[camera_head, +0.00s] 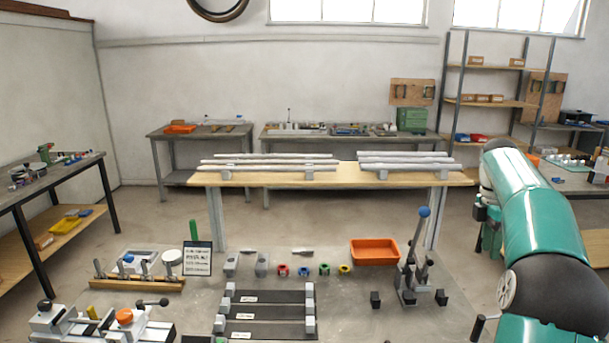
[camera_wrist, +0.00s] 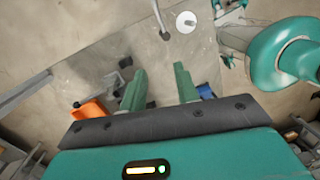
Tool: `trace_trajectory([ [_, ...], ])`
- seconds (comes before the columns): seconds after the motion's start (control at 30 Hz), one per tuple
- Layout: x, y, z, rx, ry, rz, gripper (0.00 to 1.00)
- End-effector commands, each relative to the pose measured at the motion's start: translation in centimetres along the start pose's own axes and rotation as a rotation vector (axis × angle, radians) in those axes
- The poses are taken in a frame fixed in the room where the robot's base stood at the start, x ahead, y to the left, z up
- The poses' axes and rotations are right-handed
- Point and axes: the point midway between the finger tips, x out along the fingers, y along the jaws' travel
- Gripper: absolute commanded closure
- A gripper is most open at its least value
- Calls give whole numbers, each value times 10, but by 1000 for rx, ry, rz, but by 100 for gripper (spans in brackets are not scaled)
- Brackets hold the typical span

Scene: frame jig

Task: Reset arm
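My gripper (camera_wrist: 160,88) shows in the wrist view as two green fingers. They stand well apart with nothing between them, over a grey tabletop. In the head view my teal and black arm rises along the right side, and I cannot make out the fingertips there. The orange tray (camera_head: 375,251) stands at the back right of the near table; an orange tray (camera_wrist: 90,110) shows left of my fingers in the wrist view. A press with a blue-knobbed lever (camera_head: 423,212) stands right of the tray.
The near table holds dark rails with grey blocks (camera_head: 266,311), a wooden peg rack (camera_head: 137,283), a small sign (camera_head: 197,258), several coloured rings (camera_head: 303,271) and toggle clamps (camera_head: 125,318). Behind it, a wooden bench (camera_head: 290,182) bears metal bars. A shelf (camera_head: 488,102) stands back right.

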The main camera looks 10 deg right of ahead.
Motion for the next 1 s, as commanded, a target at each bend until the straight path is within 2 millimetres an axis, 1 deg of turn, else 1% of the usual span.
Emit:
trace_trajectory([
  [0.03,-14,-8,-23,37,-14,26,69],
  [0.1,-26,-19,-49,103,-26,62,69],
  [0.17,-35,-30,-71,160,-30,93,69],
  [0.2,-40,-38,-85,199,-30,114,69],
  [0.33,-52,-69,-128,327,-19,185,69],
  [0.4,-55,-87,-149,397,-3,221,69],
  [0.47,-55,-104,-165,458,14,250,69],
  [0.5,-55,-116,-175,499,28,271,69],
  [0.63,-50,-155,-206,632,89,328,69],
  [0.77,-37,-196,-231,768,167,371,69],
  [0.8,-32,-208,-238,809,195,382,69],
  [0.87,-23,-226,-247,870,238,395,69],
  [1.0,4,-268,-265,1016,354,407,69],
])
